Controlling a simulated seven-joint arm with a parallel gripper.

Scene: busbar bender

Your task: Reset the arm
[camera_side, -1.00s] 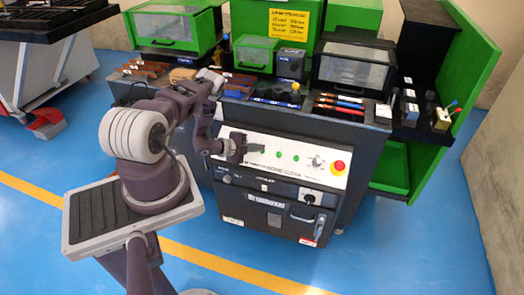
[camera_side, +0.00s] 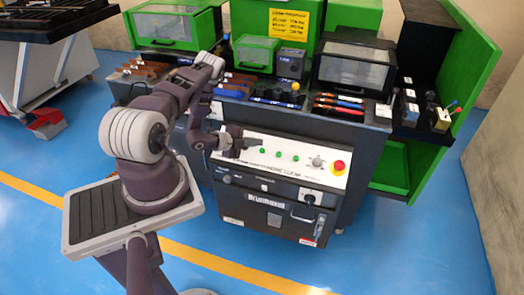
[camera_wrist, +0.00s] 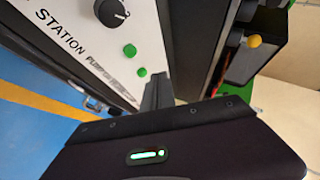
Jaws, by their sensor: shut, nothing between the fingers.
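My gripper (camera_side: 256,143) is in front of the machine's pale control panel (camera_side: 310,172), near the panel's upper left edge. Its fingers are shut and hold nothing. In the wrist view the dark closed fingers (camera_wrist: 158,88) point toward the edge of the panel, beside a green button (camera_wrist: 142,72). I cannot tell whether the fingertips touch the panel. My arm is bent, with its elbow raised near the left end of the bench.
The panel carries several green buttons, a dark knob (camera_wrist: 112,12) and a red stop button (camera_side: 339,166). Above it, the bench holds screwdrivers (camera_side: 340,104), copper-coloured bars (camera_side: 140,69) and green-framed boxes (camera_side: 255,51). The blue floor (camera_side: 410,245) at front right is clear.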

